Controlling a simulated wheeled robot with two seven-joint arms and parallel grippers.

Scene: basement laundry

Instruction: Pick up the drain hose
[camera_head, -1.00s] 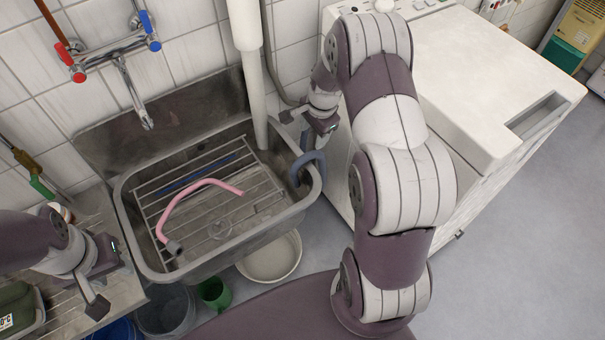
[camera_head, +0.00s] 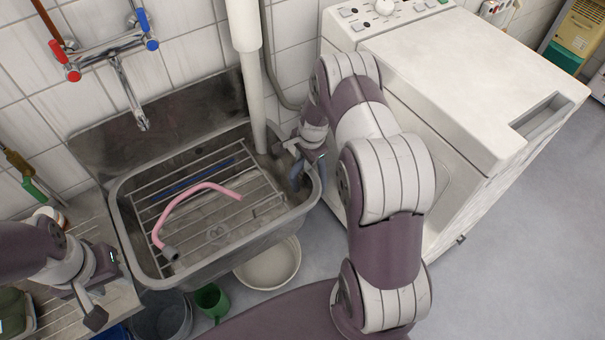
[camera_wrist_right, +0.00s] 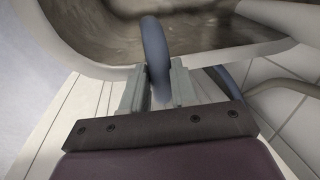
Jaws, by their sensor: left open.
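The blue-grey drain hose (camera_head: 296,176) hooks over the right rim of the sink (camera_head: 117,222). In the right wrist view the hose (camera_wrist_right: 155,55) bends over the rim and passes between the two fingers of my right gripper (camera_wrist_right: 159,88). In the head view this gripper (camera_head: 304,153) is at the sink's right corner, partly over the hose. The fingers are close on both sides of the hose, but I cannot tell whether they press on it. My left gripper (camera_head: 90,300) is open and empty above the counter left of the sink.
A pink hose (camera_head: 186,194) lies on the wire rack in the sink. A white washing machine (camera_head: 470,75) stands right of my right arm. A white drain pipe (camera_head: 248,60) comes down behind the sink. A white basin (camera_head: 270,268) and green mug (camera_head: 211,300) are below.

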